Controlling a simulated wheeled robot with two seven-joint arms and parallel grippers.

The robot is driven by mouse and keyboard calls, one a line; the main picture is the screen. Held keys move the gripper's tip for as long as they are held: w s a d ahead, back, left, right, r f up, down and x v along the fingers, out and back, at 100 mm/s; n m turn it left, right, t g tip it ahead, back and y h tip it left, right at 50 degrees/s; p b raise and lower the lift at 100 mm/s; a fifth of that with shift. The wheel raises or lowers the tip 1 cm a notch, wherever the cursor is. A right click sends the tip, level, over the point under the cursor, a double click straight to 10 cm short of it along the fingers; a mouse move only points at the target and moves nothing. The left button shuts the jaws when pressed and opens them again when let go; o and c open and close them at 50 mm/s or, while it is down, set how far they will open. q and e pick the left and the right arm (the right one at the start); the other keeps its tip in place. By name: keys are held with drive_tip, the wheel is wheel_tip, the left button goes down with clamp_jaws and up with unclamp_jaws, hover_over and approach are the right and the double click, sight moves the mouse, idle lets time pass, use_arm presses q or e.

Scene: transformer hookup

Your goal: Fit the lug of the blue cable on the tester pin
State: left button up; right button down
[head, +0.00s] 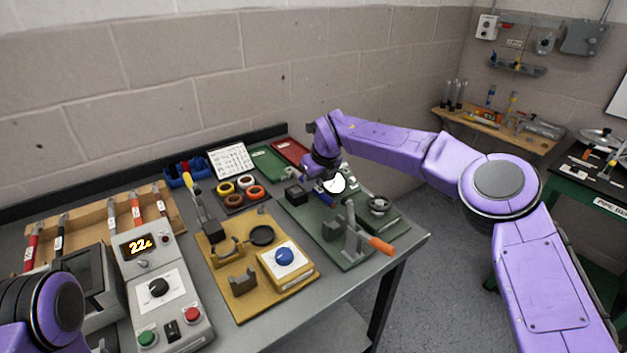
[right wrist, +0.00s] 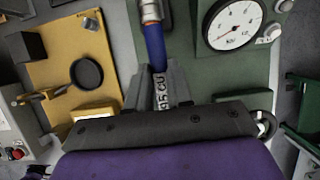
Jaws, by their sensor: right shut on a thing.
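In the right wrist view my right gripper (right wrist: 157,84) is shut on the blue cable (right wrist: 155,48), around a pale sleeve marked "95 CU". The cable runs from the fingers toward the top edge, where a metal end (right wrist: 150,12) is partly cut off; I cannot make out the lug's hole. In the head view my right gripper (head: 325,180) is low over the back of the green plate (head: 300,212), beside a white dial. The tester pin cannot be made out in either view. My left gripper is out of view; only part of the left arm shows at lower left.
The round dial gauge (right wrist: 235,22) is close right of the cable. A yellow plate (head: 235,300) with a black ring and blue knob lies to the left. A lever with an orange handle (head: 381,245) stands at the front of the green plate. A control box (head: 158,290) is further left.

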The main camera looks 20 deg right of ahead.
sight(322, 192)
drive_tip(key=shift+f, duration=0.65)
drive_tip(key=shift+s+d+b, duration=0.15)
drive_tip(key=shift+s+b, duration=0.2)
drive_tip(key=shift+b, duration=0.25)
drive_tip(key=shift+s+d+r+b, duration=0.1)
drive_tip(key=shift+s+d+b, duration=0.25)
drive_tip(key=shift+s, duration=0.3)
drive_tip(key=shift+s+d+b, duration=0.1)
drive_tip(key=shift+s+b, duration=0.35)
drive_tip(key=shift+s, duration=0.15)
drive_tip(key=shift+s+f, duration=0.15)
drive_tip(key=shift+f, duration=0.05)
drive_tip(key=shift+f+b, duration=0.45)
drive_tip(key=shift+f, duration=0.2)
